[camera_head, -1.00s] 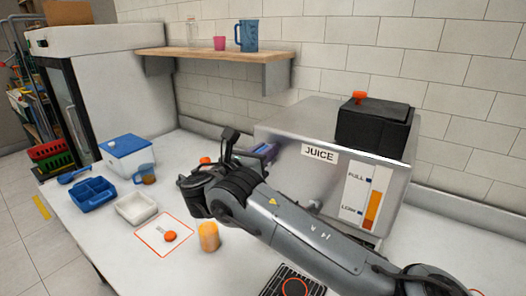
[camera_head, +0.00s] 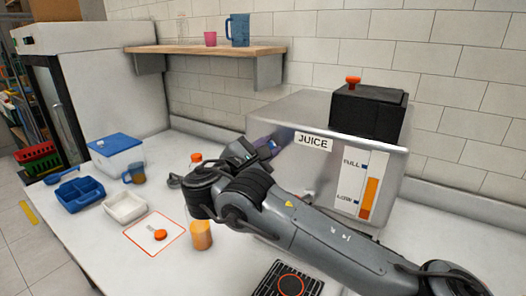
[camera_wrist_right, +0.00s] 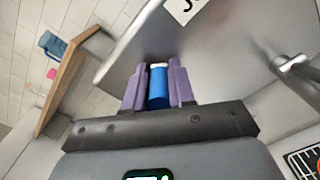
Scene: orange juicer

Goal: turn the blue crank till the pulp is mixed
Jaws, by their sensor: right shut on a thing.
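The steel juicer (camera_head: 300,170) stands on the counter, with a JUICE label and an orange level gauge (camera_head: 369,198) on its front. My right gripper (camera_head: 264,148) is at the juicer's left side. In the right wrist view my right gripper (camera_wrist_right: 158,88) has its purple fingers shut on the blue crank handle (camera_wrist_right: 158,90), a short cylinder with a white end. In the head view the hand and wrist mostly hide the crank. The pulp inside the juicer cannot be seen. My left gripper is not in view.
A glass of orange juice (camera_head: 201,235) stands close below my right forearm. An orange-capped item (camera_head: 196,158) is behind the wrist. A white tray (camera_head: 125,207), blue divided tray (camera_head: 80,192) and blue-lidded box (camera_head: 117,155) are at left. A black drip grate (camera_head: 283,283) lies in front.

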